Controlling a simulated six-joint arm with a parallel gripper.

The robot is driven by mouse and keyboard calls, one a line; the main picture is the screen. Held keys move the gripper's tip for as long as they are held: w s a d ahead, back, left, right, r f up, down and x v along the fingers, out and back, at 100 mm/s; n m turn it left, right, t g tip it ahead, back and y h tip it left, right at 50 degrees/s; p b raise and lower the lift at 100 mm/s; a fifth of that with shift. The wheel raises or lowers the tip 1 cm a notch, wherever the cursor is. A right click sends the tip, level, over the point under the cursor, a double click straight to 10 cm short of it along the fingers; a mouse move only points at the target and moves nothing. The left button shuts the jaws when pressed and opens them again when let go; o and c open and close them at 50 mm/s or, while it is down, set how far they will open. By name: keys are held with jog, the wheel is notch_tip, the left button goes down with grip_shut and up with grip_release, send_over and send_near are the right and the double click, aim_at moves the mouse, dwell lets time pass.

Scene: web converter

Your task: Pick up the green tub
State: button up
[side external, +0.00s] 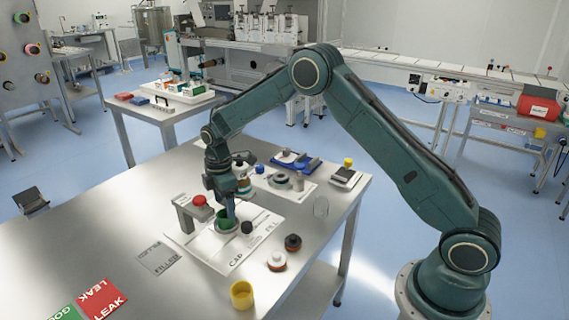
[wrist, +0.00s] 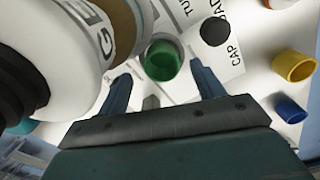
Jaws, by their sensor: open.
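The green tub (side external: 227,224) stands upright on the white printed sheet (side external: 212,252) on the steel table. My gripper (side external: 226,208) points down at it, and its fingers partly hide the tub in the side view. In the wrist view the green tub (wrist: 163,62) is seen from above, with its open mouth showing. It lies between the two spread fingertips of my gripper (wrist: 161,76). The gripper is open; whether a finger touches the tub I cannot tell.
A red button on a grey bracket (side external: 190,214) stands close left of the tub. A black cap (side external: 247,227) is close right. A yellow tub (side external: 242,295) stands near the front edge. A large labelled white container (wrist: 75,40) crowds the wrist view's left. The table's left is mostly clear.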

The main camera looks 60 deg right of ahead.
jog(key=shift+s+f, duration=0.15)
jog(key=shift+f, duration=2)
jog(key=c, duration=1)
jog(key=shift+r, duration=0.2)
jog(key=shift+c, duration=0.2)
notch_tip(320, 180, up, 20)
jog(key=shift+f, duration=0.15)
